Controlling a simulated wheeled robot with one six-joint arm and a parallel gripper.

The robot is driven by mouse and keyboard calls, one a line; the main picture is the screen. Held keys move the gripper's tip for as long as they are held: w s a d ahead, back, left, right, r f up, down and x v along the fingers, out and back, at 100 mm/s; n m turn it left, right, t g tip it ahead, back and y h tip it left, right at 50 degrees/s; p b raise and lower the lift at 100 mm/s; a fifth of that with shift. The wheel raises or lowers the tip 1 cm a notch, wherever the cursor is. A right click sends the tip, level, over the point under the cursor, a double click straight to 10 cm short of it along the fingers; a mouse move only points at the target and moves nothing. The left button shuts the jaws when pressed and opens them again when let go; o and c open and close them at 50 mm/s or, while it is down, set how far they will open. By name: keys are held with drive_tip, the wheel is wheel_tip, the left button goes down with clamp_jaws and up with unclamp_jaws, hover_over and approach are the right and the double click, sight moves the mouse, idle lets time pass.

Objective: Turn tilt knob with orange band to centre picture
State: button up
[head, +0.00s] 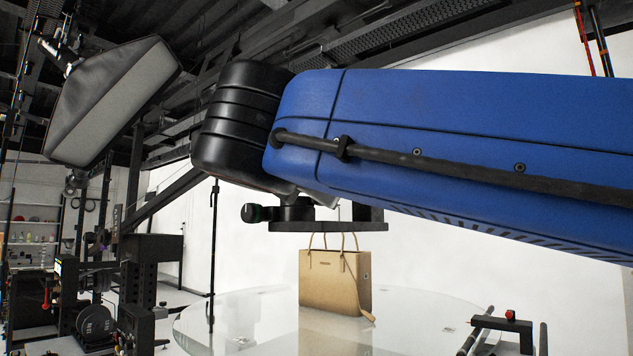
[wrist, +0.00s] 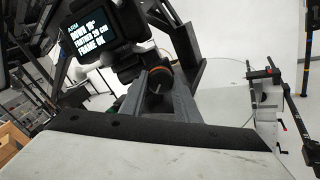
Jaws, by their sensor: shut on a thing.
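The tilt knob, a dark round knob with an orange band (wrist: 160,71), is near the middle of the wrist view, below a small black screen (wrist: 90,25). In the head view my blue arm hides the gripper and the knob. A tan handbag (head: 330,281) stands upright on the round glass turntable (head: 240,318), below a dark camera-mount plate (head: 330,227).
A softbox lamp (head: 110,100) hangs at the upper left. Black stands and equipment (head: 95,310) crowd the lower left. A black rail with a red-topped part (head: 505,322) is at the lower right. The glass around the bag is clear.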

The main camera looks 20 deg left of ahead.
drive_tip(key=shift+f, duration=0.1)
idle(0.3)
drive_tip(key=o, duration=1)
drive_tip(key=shift+o, duration=0.2)
drive_tip(key=s+d, duration=0.2)
drive_tip(key=s, duration=1.5)
drive_tip(key=shift+s, duration=0.15)
